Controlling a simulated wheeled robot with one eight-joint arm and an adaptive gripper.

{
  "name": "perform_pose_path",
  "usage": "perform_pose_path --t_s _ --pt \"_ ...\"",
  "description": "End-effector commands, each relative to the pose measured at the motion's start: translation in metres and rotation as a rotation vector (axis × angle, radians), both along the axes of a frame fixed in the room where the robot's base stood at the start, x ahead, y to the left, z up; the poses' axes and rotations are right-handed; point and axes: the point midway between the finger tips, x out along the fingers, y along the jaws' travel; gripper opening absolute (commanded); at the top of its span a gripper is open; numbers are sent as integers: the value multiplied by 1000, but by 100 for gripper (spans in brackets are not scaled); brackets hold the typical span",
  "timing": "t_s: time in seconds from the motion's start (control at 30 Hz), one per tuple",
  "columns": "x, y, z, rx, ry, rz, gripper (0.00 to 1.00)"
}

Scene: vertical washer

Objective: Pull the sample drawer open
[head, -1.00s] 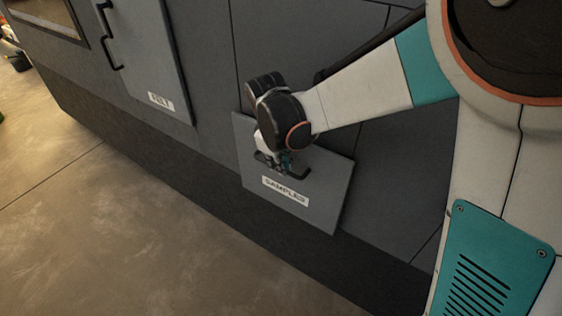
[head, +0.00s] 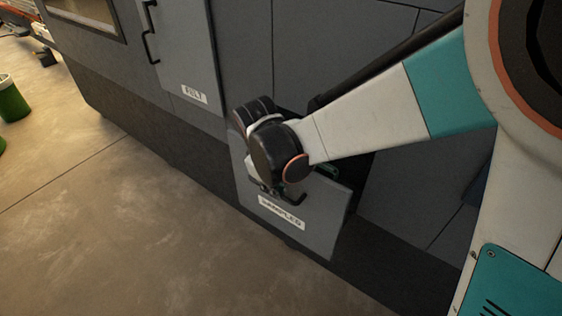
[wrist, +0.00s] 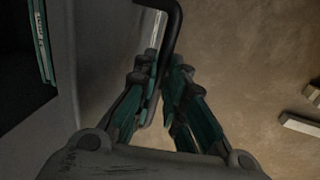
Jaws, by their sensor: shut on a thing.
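The sample drawer (head: 315,235) is a grey front panel labelled "SAMPLES", low on the grey machine. It stands out from the machine's face, with a dark gap behind its top edge. My gripper (wrist: 160,70) is shut on its black bar handle (wrist: 174,20), which passes between the fingers in the wrist view. In the head view the handle (head: 294,200) shows partly below my wrist, and the fingers are mostly hidden. The wrist view shows the dark drawer inside at left, with a teal and white item (wrist: 42,42) in it.
The concrete floor (head: 130,225) in front is clear. A green bin (head: 12,100) stands far left. Pale blocks (wrist: 302,125) lie at right in the wrist view.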

Motion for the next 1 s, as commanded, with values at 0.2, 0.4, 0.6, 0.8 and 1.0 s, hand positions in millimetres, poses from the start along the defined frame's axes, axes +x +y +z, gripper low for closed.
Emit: perform_pose_path --t_s 0.2,0.4,0.6,0.8,1.0 --pt "-17 12 0 -1 1 2 0" --pt "-23 17 0 -1 1 0 0" --pt "-24 17 -1 -1 1 0 0" --pt "-24 17 0 -1 1 0 0" --pt "-24 17 0 -1 1 0 31"
